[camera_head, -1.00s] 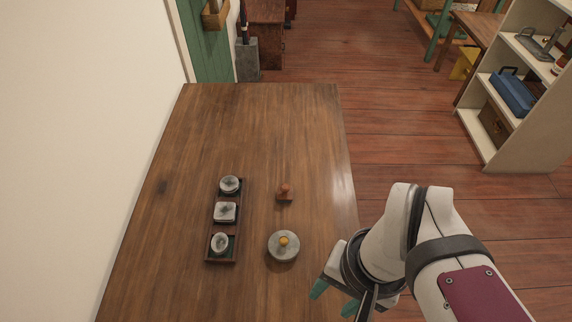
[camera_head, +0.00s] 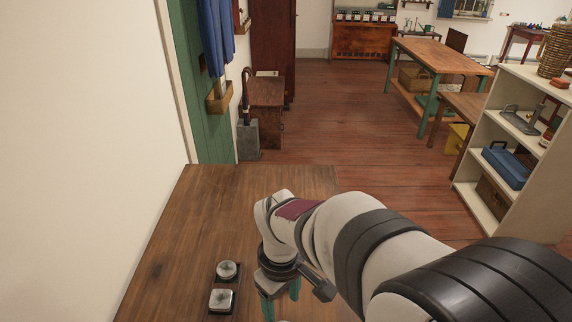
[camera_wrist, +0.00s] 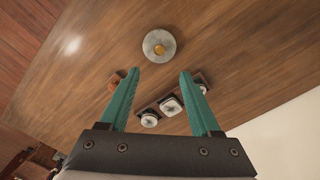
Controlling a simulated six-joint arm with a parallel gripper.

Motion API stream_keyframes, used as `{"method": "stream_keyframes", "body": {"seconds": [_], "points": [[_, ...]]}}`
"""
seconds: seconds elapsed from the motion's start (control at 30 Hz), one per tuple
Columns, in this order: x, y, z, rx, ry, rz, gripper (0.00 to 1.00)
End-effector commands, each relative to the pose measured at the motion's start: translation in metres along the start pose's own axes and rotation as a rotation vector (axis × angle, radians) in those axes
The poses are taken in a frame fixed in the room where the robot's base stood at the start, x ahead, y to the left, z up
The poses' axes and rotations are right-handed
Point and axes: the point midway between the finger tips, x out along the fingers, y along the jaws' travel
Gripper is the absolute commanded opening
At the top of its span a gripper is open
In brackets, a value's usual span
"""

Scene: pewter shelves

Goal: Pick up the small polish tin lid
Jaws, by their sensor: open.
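A narrow dark tray (camera_wrist: 142,113) holds a small round silver-grey lidded tin (camera_wrist: 150,119), a square one (camera_wrist: 170,105) and another round one (camera_wrist: 203,88), partly hidden by a finger. The head view shows the far round tin (camera_head: 227,270) and the square one (camera_head: 221,300); the near one is out of frame. I cannot tell which lid is the named one. My gripper (camera_wrist: 159,72) is open and empty, pointing down above the table. In the head view my gripper (camera_head: 281,298) is right of the tray, its teal fingers partly hidden.
A larger round grey disc with an amber knob (camera_wrist: 159,46) lies beside the tray. A small reddish-brown knobbed object (camera_wrist: 114,82) is partly behind the left finger. The wooden table (camera_head: 190,225) is bare at its far end. A white wall (camera_head: 75,160) borders its left.

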Motion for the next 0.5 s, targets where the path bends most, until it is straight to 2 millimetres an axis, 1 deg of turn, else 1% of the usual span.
{"method": "stream_keyframes", "body": {"seconds": [0.03, 0.1, 0.2, 0.37, 0.5], "points": [[0.016, -0.001, 0.002, 0.001, -0.007, -0.003, 0.64], [0.036, 0.000, 0.002, 0.002, -0.007, -0.004, 0.64], [0.058, 0.000, 0.002, 0.004, -0.006, -0.004, 0.64], [0.079, 0.000, 0.001, 0.006, -0.004, -0.003, 0.64], [0.108, 0.001, 0.001, 0.008, -0.006, -0.004, 0.64]]}}
